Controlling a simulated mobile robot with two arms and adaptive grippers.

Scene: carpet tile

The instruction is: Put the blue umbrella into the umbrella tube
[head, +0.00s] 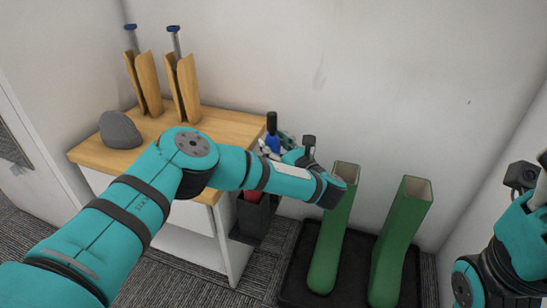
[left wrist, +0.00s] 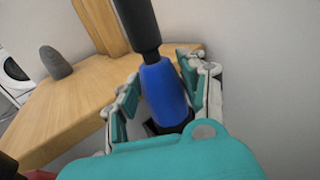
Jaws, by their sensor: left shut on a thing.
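The blue umbrella (head: 272,145) is upright in my left gripper (head: 283,143), near the right end of the wooden table top. In the left wrist view, the blue umbrella (left wrist: 164,90) has a black upper part, and the fingers of my left gripper (left wrist: 158,100) stand on both sides of its blue part. Its lower end is hidden. Two green open-topped tubes, a left one (head: 332,235) and a right one (head: 399,245), stand to the right of the gripper. My left wrist covers part of the left tube's upper side. My right arm is at the right edge; its fingers do not show clearly.
The wooden-topped table (head: 225,124) carries a grey rounded stone (head: 119,130) and two wooden holders (head: 150,85) (head: 188,90) with blue-tipped rods. A dark bin (head: 256,215) is beside the table. The tubes stand in a black tray (head: 300,262) near the walls.

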